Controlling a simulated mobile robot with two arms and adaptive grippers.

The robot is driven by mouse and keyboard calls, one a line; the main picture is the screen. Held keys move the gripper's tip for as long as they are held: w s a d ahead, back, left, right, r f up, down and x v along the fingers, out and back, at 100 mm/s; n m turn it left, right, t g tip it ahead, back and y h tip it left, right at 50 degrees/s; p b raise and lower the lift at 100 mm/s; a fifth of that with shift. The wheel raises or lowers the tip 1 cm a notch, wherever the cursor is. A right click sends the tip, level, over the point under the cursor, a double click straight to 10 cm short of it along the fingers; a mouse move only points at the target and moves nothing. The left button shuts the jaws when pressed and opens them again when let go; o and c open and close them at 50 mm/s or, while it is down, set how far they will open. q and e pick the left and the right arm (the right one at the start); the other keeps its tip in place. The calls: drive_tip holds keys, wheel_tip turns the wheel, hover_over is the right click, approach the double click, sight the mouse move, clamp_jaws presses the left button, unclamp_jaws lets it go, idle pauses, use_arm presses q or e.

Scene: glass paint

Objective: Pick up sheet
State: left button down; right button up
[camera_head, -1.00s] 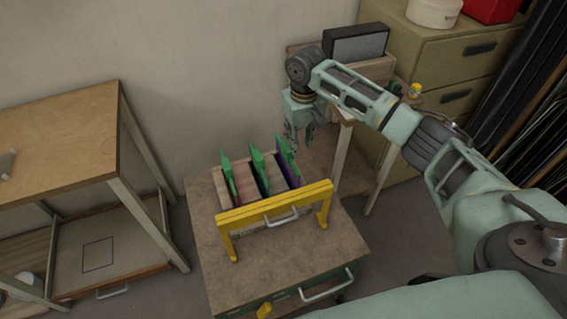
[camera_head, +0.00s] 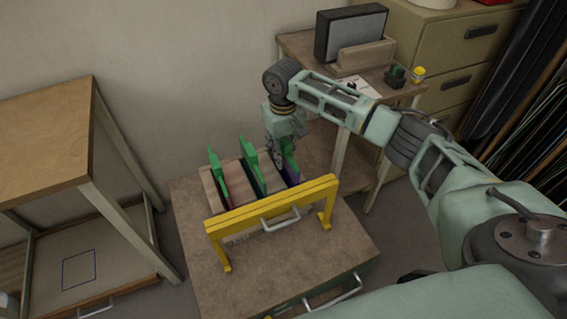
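Several thin upright sheets with green edges stand in a rack with a yellow front frame (camera_head: 235,222). The left sheet (camera_head: 215,163) and the middle sheet (camera_head: 250,158) stand clear of my arm. The right sheet (camera_head: 290,165) has a purple face and is partly hidden by my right gripper (camera_head: 277,158). My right gripper points down at the top of this right sheet, with its fingers overlapping it in the head view. Whether the fingers touch or close on it cannot be told. My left gripper is out of view.
The rack stands on a brown-topped cart (camera_head: 195,235). A wooden table (camera_head: 45,135) stands at the left. A small side table (camera_head: 297,42) with a dark box (camera_head: 350,32) stands behind my arm, beside olive drawers (camera_head: 460,60).

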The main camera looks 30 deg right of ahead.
sight(284, 160)
wheel_tip(284, 160, down, 4)
drive_tip(key=shift+s+r, duration=0.1)
drive_tip(key=shift+r, duration=0.05)
clamp_jaws()
drive_tip(key=shift+r, duration=0.1)
idle(0.3)
